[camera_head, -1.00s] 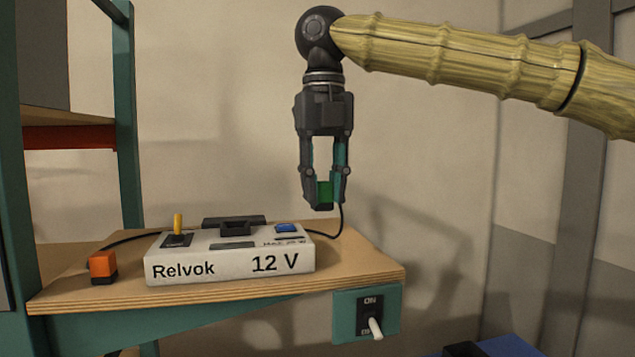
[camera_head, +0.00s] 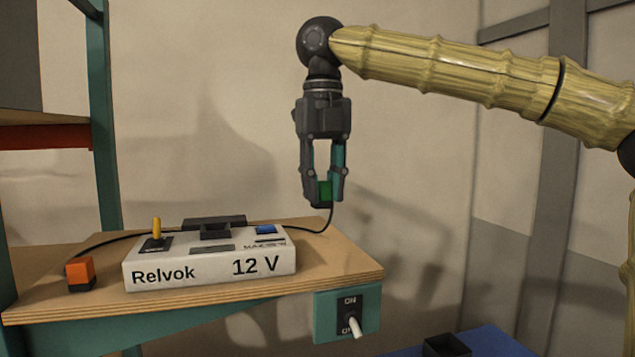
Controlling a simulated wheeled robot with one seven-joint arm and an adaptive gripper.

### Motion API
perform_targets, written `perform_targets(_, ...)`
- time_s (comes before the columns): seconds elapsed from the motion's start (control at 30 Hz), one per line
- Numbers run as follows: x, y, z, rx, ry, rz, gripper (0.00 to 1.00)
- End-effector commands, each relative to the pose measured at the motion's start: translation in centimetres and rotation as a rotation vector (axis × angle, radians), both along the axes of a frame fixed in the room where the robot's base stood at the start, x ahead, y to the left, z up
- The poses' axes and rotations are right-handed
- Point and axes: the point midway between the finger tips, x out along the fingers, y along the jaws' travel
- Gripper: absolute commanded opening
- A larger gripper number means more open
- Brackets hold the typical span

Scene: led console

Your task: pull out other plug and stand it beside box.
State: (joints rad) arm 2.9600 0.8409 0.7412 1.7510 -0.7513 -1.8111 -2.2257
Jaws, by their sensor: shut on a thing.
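The white box (camera_head: 210,260), marked "Relvok 12 V", sits on a wooden shelf (camera_head: 330,266). My gripper (camera_head: 324,194) is shut on a green plug (camera_head: 323,191) and holds it in the air above the shelf's right part, to the right of the box and higher than it. A black cord runs from the held plug down to the box's back right. An orange plug (camera_head: 80,270) with a dark base stands on the shelf at the left of the box, with its own black cord. The box's top has a dark socket block (camera_head: 215,229), with no plug in it.
A yellow lever (camera_head: 156,228) and a blue button (camera_head: 266,230) are on the box's top. A switch panel (camera_head: 346,315) with a white toggle hangs at the shelf's front right. Bare shelf lies right of the box. A blue surface (camera_head: 480,345) is at the lower right.

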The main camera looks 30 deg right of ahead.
Motion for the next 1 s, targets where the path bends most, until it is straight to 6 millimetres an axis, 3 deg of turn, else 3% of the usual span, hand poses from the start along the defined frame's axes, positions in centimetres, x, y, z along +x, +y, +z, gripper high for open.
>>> perform_targets(0.5,0.5,-2.1,0.0,0.0,0.0,0.0,0.02)
perform_targets(1.0,0.5,-2.2,0.1,0.0,0.0,0.001,0.02)
